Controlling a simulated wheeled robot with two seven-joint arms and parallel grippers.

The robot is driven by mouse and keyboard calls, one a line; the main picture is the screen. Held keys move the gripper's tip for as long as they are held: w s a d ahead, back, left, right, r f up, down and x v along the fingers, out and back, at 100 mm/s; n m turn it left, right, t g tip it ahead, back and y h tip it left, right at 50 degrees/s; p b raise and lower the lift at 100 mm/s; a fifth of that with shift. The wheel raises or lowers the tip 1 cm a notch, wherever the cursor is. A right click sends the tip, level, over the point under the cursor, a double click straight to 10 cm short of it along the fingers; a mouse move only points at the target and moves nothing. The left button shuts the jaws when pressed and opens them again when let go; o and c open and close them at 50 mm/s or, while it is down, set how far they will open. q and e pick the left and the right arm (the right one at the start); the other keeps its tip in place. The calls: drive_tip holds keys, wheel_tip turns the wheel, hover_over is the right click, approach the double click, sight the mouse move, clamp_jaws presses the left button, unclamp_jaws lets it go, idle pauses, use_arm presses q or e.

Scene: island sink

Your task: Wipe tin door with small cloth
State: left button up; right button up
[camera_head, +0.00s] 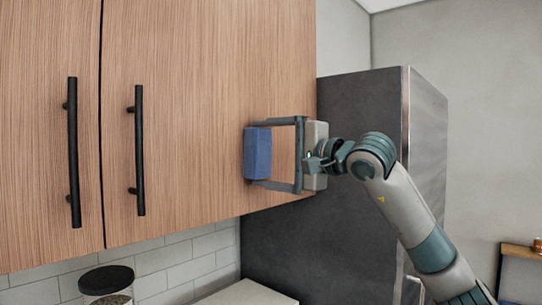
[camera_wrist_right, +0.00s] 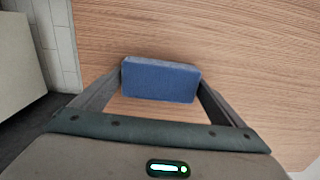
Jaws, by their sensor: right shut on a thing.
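The small cloth (camera_head: 258,154) is a blue block-like pad. My right gripper (camera_head: 258,155) is shut on it, with one finger at its top end and one at its bottom end. The cloth is held at the front of the wooden cabinet door (camera_head: 215,100), near its right edge; it looks close against the door, but I cannot tell if it touches. The right wrist view shows the cloth (camera_wrist_right: 160,80) between both fingers of the gripper (camera_wrist_right: 161,82), with wood grain behind. My left gripper is not in view.
Two black vertical handles (camera_head: 73,150) and (camera_head: 139,150) stand out from the cabinet doors on the left. A dark fridge (camera_head: 350,130) stands to the right behind my right arm. A jar with a black lid (camera_head: 106,280) is below the cabinet.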

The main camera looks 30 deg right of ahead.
drive_tip(key=shift+s+a, duration=0.1)
drive_tip(key=shift+a, duration=0.1)
idle(0.3)
drive_tip(key=shift+s+a+b, duration=0.15)
drive_tip(key=shift+s+a, duration=0.15)
drive_tip(key=shift+a, duration=0.55)
drive_tip(key=shift+s+a+b, duration=0.15)
drive_tip(key=shift+s+a, duration=0.1)
drive_tip(key=shift+a, duration=0.6)
drive_tip(key=shift+s, duration=0.1)
drive_tip(key=shift+s, duration=0.15)
drive_tip(key=shift+s+d+f+b, duration=0.1)
drive_tip(key=shift+s+d+b, duration=0.1)
drive_tip(key=shift+s+b, duration=0.35)
drive_tip(key=shift+b+v, duration=0.55)
drive_tip(key=shift+v, duration=1.6)
